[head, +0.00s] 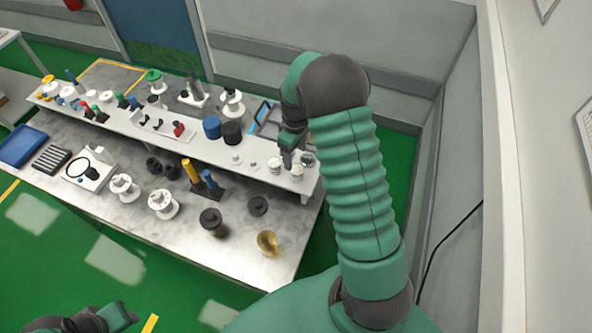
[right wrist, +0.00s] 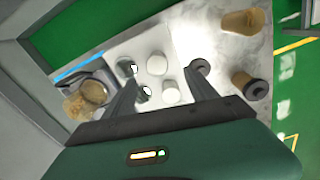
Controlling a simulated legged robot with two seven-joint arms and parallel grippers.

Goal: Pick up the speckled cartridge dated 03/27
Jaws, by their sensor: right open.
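Two small pale, faintly speckled pieces stand near the right end of the raised shelf in the head view, one on the left (head: 274,164) and one on the right (head: 296,172). No date can be read on them. My right gripper (head: 288,150) is above that end of the shelf. In the right wrist view, the gripper (right wrist: 162,72) is open, with two whitish round tops, an upper one (right wrist: 156,65) and a lower one (right wrist: 170,96), showing between its fingers and nothing held. A brown speckled piece (right wrist: 76,105) lies left of the fingers. My left gripper (head: 115,318) is low at the left; its jaws are unclear.
A blue cylinder (head: 211,127) and a black one (head: 231,134) stand on the shelf to the left. A blue-edged tray (head: 266,115) is behind. A wall is close on the right.

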